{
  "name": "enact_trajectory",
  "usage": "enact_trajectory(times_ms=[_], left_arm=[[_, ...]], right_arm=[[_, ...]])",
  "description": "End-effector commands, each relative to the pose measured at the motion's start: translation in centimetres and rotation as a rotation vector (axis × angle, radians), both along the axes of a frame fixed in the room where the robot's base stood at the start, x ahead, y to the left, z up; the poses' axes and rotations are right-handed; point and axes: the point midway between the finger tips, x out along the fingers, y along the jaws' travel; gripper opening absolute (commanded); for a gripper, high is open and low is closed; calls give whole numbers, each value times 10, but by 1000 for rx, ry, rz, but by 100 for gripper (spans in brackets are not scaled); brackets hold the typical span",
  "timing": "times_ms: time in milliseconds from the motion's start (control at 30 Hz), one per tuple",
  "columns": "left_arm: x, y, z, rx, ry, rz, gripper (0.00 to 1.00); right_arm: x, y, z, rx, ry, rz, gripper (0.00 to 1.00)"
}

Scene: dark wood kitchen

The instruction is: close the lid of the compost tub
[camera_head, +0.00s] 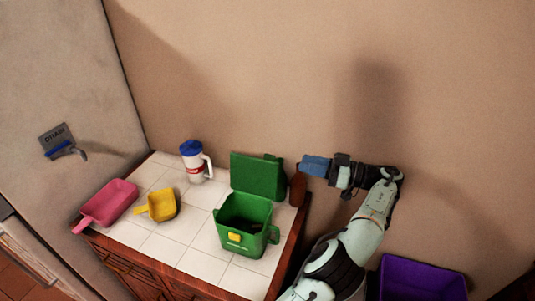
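The green compost tub (244,222) stands on the white tiled counter, with a yellow latch on its front. Its green lid (258,176) is open, raised upright at the back of the tub.
A brown bottle-like object (297,190) stands by the counter's right edge, just below my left fingers. A white jug with a blue lid (195,163), yellow scoop (161,206) and pink dustpan (109,203) are on the left. A purple bin (422,281) is at lower right.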

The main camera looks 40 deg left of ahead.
Motion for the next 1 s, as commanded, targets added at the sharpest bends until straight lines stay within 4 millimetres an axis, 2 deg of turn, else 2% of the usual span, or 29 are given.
enact_trajectory(times_ms=[233,400,633,800,1000], left_arm=[[-11,26,-2,-3,5,2,32],[-25,64,-4,-4,6,3,32],[-38,104,-3,-5,5,2,32],[-42,120,-1,-4,2,0,32],[-44,124,-1,-4,3,-2,32]], right_arm=[[-3,0,-2,0,4,0,64],[-17,0,-12,0,20,-1,64],[-23,0,-18,0,27,0,64],[-23,0,-18,0,27,0,64],[-23,0,-18,0,27,0,64]])
